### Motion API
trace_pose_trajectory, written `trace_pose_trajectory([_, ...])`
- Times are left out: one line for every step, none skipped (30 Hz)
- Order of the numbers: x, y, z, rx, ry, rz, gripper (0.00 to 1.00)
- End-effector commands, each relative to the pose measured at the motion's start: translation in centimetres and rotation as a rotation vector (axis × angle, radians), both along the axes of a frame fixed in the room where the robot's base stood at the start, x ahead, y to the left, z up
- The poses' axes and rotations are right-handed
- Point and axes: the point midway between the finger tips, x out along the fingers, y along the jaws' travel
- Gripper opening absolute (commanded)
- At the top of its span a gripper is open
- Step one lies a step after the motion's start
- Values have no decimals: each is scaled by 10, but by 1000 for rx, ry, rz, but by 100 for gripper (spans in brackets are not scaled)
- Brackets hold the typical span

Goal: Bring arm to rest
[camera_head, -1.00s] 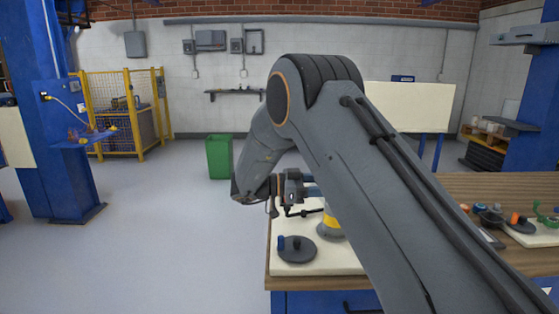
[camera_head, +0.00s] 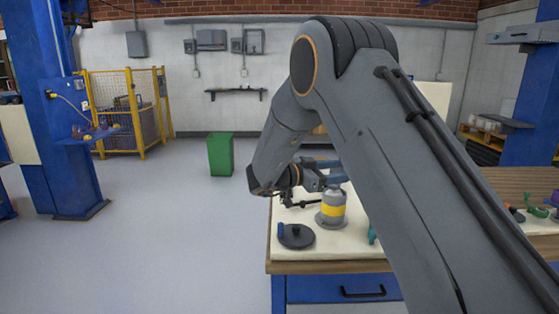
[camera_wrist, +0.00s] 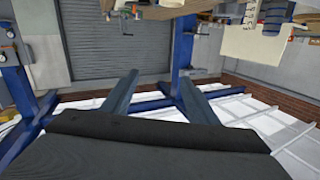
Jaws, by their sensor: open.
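My gripper (camera_wrist: 158,76) shows in the wrist view with its two long fingers spread apart and nothing between them. In the head view, my gripper (camera_head: 333,172) is above the back of the workbench (camera_head: 325,267), partly hidden by my arm. The gripper looks apart from both.
A green bin (camera_head: 220,155) stands on the floor behind the bench. A blue column (camera_head: 60,120) and a yellow fenced cage (camera_head: 125,110) are at the left. Small coloured parts lie on the bench at the right. Open floor lies left of the bench.

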Motion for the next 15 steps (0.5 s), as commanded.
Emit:
trace_pose_trajectory([8,-4,1,14,-8,46,54])
trace_pose_trajectory([13,-5,0,25,-12,77,54])
trace_pose_trajectory([20,-7,1,38,-16,123,54])
trace_pose_trajectory([26,-7,0,50,-18,161,54])
trace_pose_trajectory([32,-7,0,63,-19,203,54])
trace_pose_trajectory([39,-8,-1,83,-18,263,54])
trace_pose_trajectory([45,-7,-2,101,-14,313,54])
trace_pose_trajectory([49,-5,-4,119,-8,366,54])
trace_pose_trajectory([55,-3,-8,148,6,441,54])
trace_pose_trajectory([58,1,-11,172,20,499,54])
trace_pose_trajectory([59,4,-15,196,37,556,54])
trace_pose_trajectory([58,10,-21,227,67,628,54])
trace_pose_trajectory([56,14,-27,252,91,681,54])
trace_pose_trajectory([52,19,-34,278,121,730,54])
trace_pose_trajectory([44,25,-43,314,164,794,54])
